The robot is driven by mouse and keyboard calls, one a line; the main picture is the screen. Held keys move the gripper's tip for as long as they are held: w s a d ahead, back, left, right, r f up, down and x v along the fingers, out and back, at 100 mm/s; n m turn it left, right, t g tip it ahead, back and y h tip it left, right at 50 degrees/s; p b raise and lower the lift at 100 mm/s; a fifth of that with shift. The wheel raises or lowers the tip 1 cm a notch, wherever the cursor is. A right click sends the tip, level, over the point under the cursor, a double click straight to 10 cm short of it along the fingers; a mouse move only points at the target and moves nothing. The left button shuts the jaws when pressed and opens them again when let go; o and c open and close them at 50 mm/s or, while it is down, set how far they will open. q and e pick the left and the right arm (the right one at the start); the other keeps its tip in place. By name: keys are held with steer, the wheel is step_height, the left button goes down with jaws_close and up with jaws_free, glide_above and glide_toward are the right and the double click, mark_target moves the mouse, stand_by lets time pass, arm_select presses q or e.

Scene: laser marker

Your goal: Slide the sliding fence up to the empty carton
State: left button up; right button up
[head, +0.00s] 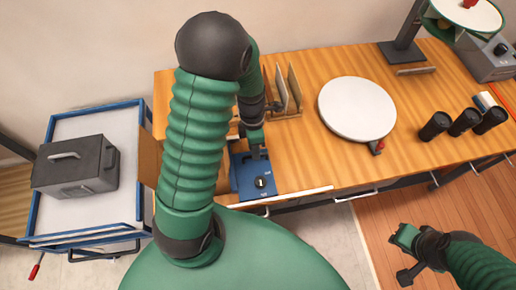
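My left gripper (257,150) points down over a blue fixture (241,182) at the table's front edge. Its fingertips are small and dark, so I cannot tell whether they are open, shut or touching the fixture. The fixture has a black knob with a pale mark at its front. A brown panel (149,158), perhaps part of the carton, shows left of my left arm; the arm hides the rest. I cannot clearly pick out the sliding fence. My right gripper (402,236) hangs over the floor at lower right, away from the table, with its finger gap unclear.
Upright thin boards (295,88) stand in a rack behind the fixture. A white round turntable (357,108) and several black cylinders (435,126) are to the right. A machine (487,60) stands at far right. A blue-edged trolley (88,126) bears a grey case (75,167).

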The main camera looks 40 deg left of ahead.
arm_select(q)
steer(key=o, duration=0.3)
steer(key=shift+o, duration=0.2)
step_height(320, 180, up, 16)
steer(key=w+a, duration=0.2)
steer(key=shift+w+a+r+p, duration=0.2)
steer(key=shift+a+p, duration=0.1)
steer(key=shift+p, duration=0.15)
steer(key=shift+s, duration=0.1)
